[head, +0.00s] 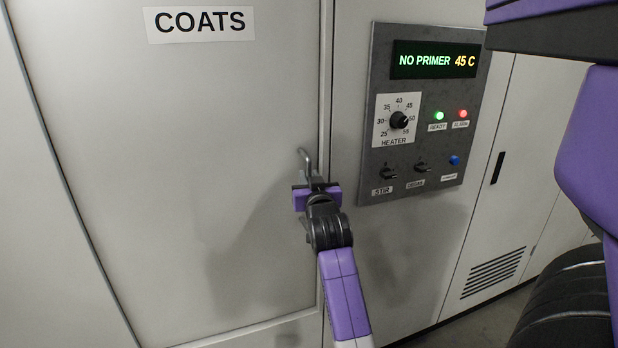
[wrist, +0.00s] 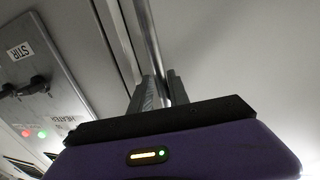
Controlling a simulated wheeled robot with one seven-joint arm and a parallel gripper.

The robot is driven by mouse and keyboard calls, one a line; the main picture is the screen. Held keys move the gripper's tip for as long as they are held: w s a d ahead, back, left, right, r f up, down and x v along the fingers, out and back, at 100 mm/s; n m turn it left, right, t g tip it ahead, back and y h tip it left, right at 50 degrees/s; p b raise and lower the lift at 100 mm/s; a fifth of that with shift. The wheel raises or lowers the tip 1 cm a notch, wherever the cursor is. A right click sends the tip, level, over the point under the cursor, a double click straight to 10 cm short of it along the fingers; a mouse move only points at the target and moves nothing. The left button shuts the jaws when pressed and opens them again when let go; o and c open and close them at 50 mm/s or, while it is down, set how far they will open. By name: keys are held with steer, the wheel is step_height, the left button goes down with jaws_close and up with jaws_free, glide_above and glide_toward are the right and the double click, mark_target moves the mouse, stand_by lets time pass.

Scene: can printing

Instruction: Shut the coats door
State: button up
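The coats door (head: 190,130) is a large grey panel with a COATS label (head: 199,23) in the head view. It looks nearly flush with its frame; I cannot tell whether it is fully shut. Its thin metal bar handle (head: 305,156) is at the door's right edge. My gripper (head: 314,182) is at this handle. In the wrist view the bar handle (wrist: 147,40) runs down between the two fingers of my gripper (wrist: 162,88), which sit close on either side of it. The handle's lower part is hidden by my gripper.
A control panel (head: 377,160) with a display, a heater dial and switches is on the wall right of the door. It also shows in the wrist view (wrist: 40,98). A vented cabinet (head: 500,200) stands further right.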

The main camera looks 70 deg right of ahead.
steer(key=b+v, duration=0.1)
steer(key=v, duration=0.5)
steer(key=shift+a, duration=0.25)
steer(key=shift+s+r, duration=0.1)
step_height(320, 180, up, 4)
steer(key=w+a+n+t+h, duration=0.1)
steer(key=a+t, duration=0.1)
steer(key=w+a+f+n+t+y, duration=0.1)
steer(key=a+f+n+t+y, duration=0.4)
steer(key=a, duration=0.8)
steer(key=a+f+n+t+y, duration=0.35)
steer(key=a+f, duration=0.25)
steer(key=a, duration=0.6)
steer(key=s+a+f+n+g+y, duration=0.1)
steer(key=s+a+f+y, duration=0.3)
steer(key=s+a, duration=0.5)
steer(key=s+a+f+n+g+y, duration=0.2)
steer(key=s+a+f+g+y, duration=0.1)
steer(key=s+a+f, duration=0.4)
steer(key=s+a+y, duration=0.1)
steer(key=s+a, duration=0.1)
steer(key=a, duration=0.2)
